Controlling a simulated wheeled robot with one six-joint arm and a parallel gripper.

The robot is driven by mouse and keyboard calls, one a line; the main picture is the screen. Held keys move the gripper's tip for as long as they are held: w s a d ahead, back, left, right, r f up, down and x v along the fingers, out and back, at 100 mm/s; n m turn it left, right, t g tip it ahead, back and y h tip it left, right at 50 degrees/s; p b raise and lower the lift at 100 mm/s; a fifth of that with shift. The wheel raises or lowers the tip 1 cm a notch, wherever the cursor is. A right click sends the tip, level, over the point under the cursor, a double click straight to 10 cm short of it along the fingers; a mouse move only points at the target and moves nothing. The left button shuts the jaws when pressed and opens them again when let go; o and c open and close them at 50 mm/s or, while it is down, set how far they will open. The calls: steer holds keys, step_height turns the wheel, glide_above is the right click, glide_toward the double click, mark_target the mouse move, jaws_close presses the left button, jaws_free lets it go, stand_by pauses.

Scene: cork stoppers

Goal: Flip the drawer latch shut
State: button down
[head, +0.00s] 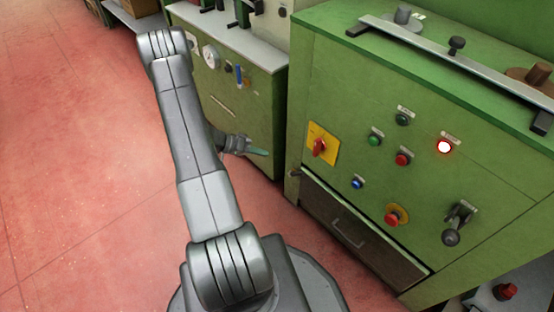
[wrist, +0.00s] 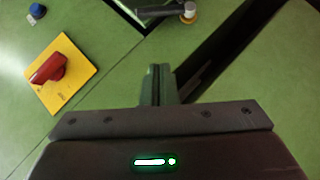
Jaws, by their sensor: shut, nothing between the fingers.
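The drawer latch (head: 294,174) is a small dark piece at the upper left corner of the dark brown drawer (head: 378,255) in the green cabinet. In the wrist view the latch (wrist: 160,13) is a grey lever with a pale round end on its right, lying near the top edge close to a dark seam. The drawer looks closed in the head view. My gripper (head: 262,153) is to the left of the cabinet front, apart from the latch. In the wrist view its fingers (wrist: 158,72) are shut and empty, below the latch.
A yellow plate with a red rotary switch (head: 319,147) is above the latch; it also shows in the wrist view (wrist: 48,68). A blue button (head: 357,183), other buttons and a black lever (head: 455,225) stick out of the front. A second green cabinet (head: 235,95) stands behind my gripper.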

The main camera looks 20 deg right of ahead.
mark_target(296, 173)
steer(key=b+x, duration=0.2)
steer(key=x, duration=0.8)
steer(key=shift+s+b, duration=0.15)
steer(key=shift+b, duration=0.2)
steer(key=shift+s+d+f+b, duration=0.2)
steer(key=shift+s+f+b, duration=0.05)
steer(key=shift+s+f, duration=0.35)
steer(key=shift+s+d+f+b, duration=0.15)
steer(key=shift+s+f+b, duration=0.1)
steer(key=shift+s+f, duration=0.4)
steer(key=shift+s+d+m+t+y+b, duration=0.2)
steer(key=shift+s+m+t+y+b, duration=0.45)
steer(key=shift+b, duration=1.2)
steer(key=shift+w+a, duration=0.1)
steer(key=shift+w, duration=0.2)
steer(key=shift+w+a+r+b, duration=0.1)
steer(key=shift+w+b, duration=0.05)
steer(key=shift+w, duration=0.2)
steer(key=shift+w+a+r+b, duration=0.1)
steer(key=shift+w+a+b, duration=0.05)
steer(key=shift+w, duration=0.2)
